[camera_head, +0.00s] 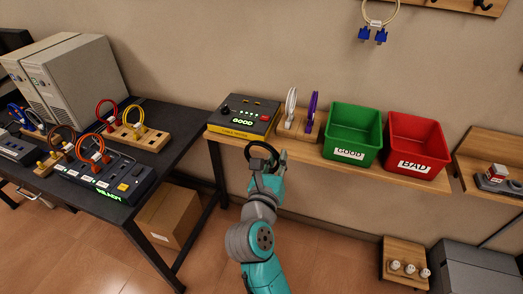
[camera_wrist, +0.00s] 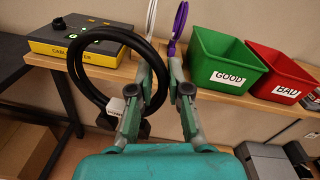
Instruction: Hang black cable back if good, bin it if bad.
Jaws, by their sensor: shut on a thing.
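The black cable (camera_head: 262,144) is a thick loop held in the air in front of the shelf; it also shows in the wrist view (camera_wrist: 74,72) with a pale tag on it. My gripper (camera_head: 268,168) is shut on it, and the loop hangs out to the left of the fingers in the wrist view (camera_wrist: 163,72). The exact contact is partly hidden by the fingers. The yellow and black cable tester (camera_head: 232,128) on the shelf shows a lit green "GOOD". The green bin labelled GOOD (camera_head: 341,134) and the red bin labelled BAD (camera_head: 408,140) stand to its right.
A wooden stand (camera_head: 289,130) with a white and a purple cable sits between tester and green bin. A pale cable with blue plugs (camera_head: 374,34) hangs from the wall rack (camera_head: 449,4). The dark table (camera_head: 179,117) at left holds coloured cables and devices.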

